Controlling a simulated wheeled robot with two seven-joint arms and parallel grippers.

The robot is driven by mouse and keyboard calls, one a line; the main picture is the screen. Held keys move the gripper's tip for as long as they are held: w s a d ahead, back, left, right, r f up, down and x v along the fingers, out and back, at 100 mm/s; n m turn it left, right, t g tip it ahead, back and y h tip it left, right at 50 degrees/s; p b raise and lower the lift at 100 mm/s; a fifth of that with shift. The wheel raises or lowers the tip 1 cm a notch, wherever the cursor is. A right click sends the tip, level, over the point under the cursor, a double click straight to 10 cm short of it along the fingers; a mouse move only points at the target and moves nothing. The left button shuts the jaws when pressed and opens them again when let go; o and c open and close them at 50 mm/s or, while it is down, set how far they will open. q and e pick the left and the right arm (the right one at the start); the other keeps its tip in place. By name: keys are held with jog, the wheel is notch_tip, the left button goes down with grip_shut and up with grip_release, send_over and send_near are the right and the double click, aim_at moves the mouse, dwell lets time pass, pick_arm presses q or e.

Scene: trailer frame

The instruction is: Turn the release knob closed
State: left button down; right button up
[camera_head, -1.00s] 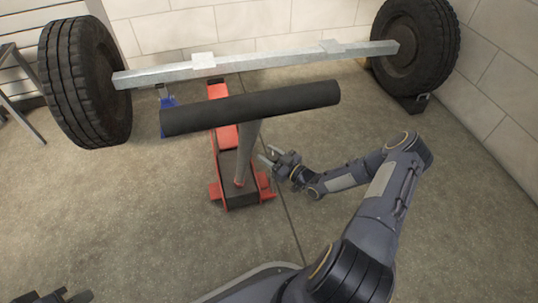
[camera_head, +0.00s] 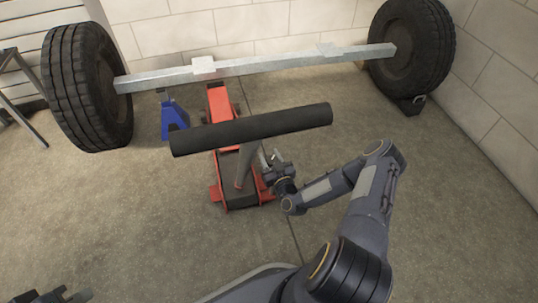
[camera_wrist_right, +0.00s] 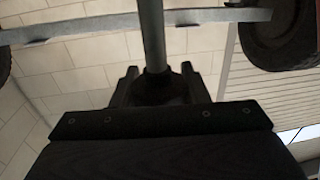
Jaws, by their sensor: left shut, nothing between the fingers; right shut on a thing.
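A red floor jack (camera_head: 222,105) with a dark base stands on the floor under the axle. Its grey handle post (camera_head: 246,165) rises to a long black padded bar (camera_head: 250,128). My right gripper (camera_head: 266,160) is at the right side of the post, low near the jack base. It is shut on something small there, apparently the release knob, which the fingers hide. In the right wrist view, a grey post (camera_wrist_right: 151,35) rises behind dark parts, and the gripped thing is too dark to make out. My left gripper (camera_head: 66,296) is shut and empty at the bottom left.
A metal axle beam (camera_head: 280,64) with a black tyre at each end spans the back. A blue stand (camera_head: 173,115) is under its left part. A dark wheel chock (camera_head: 412,104) is by the right tyre. Front floor is clear.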

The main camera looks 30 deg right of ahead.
jog(key=m+g+h+p, duration=0.1)
jog(key=m+h, duration=0.1)
jog(key=h, duration=0.1)
jog(key=m+g+h+p, duration=0.1)
jog(key=m+h, duration=0.1)
jog(key=h, duration=0.1)
jog(key=shift+s+d+r+m, duration=0.1)
jog(key=shift+d+m, duration=0.1)
jog(key=shift+m, duration=0.1)
jog(key=shift+s+d+m+g+h+p, duration=0.15)
jog(key=shift+m+g+h+p, duration=0.35)
jog(key=shift+m+g+h, duration=0.7)
jog(key=shift+s+d+m+g+h+p, duration=0.1)
jog(key=shift+d+m+g+h+p, duration=0.3)
jog(key=shift+m+g+h, duration=0.75)
jog(key=shift+a+h, duration=0.1)
jog(key=shift+h, duration=0.35)
jog(key=o, duration=1)
jog(key=shift+n, duration=0.25)
